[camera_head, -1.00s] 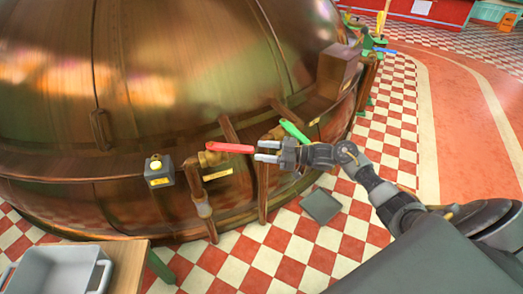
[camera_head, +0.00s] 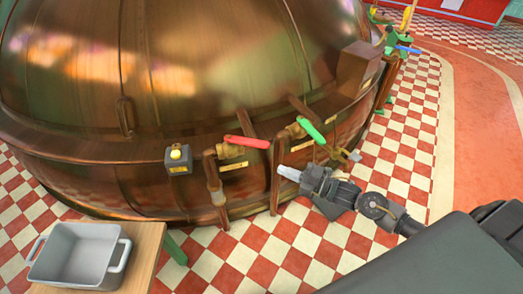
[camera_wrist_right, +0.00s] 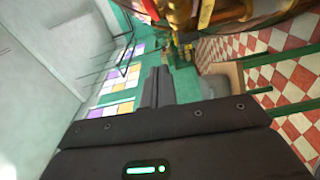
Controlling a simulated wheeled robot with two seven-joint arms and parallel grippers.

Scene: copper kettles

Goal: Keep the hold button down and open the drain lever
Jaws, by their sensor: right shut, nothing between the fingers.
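The yellow hold button (camera_head: 176,153) sits on a small grey box on the copper kettle's side; nothing touches it. To its right, a red lever (camera_head: 246,142) and a green lever (camera_head: 311,130) are on pipe valves, both slanting. The labels are too small to read, so I cannot tell which is the drain lever. My right gripper (camera_head: 288,173) is shut and empty, below and right of the red lever's end, apart from both levers in the picture. Its dark fingers also show in the right wrist view (camera_wrist_right: 158,88). My left gripper is not in view.
The large copper kettle (camera_head: 75,110) fills the left and middle. A grey bin (camera_head: 80,257) stands on a wooden table (camera_head: 147,250) at lower left. Pipes (camera_head: 275,190) run down below the valves. Checkered floor (camera_head: 235,255) is open in front.

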